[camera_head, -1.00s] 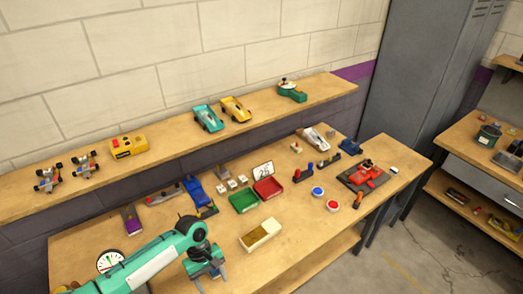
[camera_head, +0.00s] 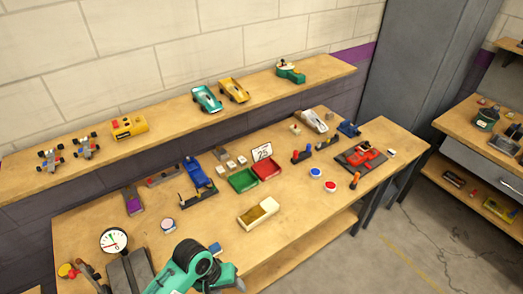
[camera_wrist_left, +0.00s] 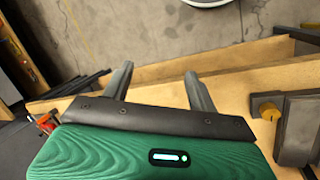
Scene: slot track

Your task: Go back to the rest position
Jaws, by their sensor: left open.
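My left gripper (camera_wrist_left: 158,88) is open, with its two grey fingers spread apart and nothing between them in the left wrist view. There it hangs over the workbench's front edge, with the concrete floor beyond. In the head view my green left arm is folded at the front of the workbench (camera_head: 330,215), and I cannot make out its fingers there. My right gripper shows in neither view.
On the bench are a blue car (camera_head: 198,172), a green tray (camera_head: 243,181), a red tray (camera_head: 266,169), a cream box (camera_head: 258,213) and a round gauge (camera_head: 113,241). A wall shelf (camera_head: 165,133) holds more cars. Floor (camera_head: 400,240) is clear at right.

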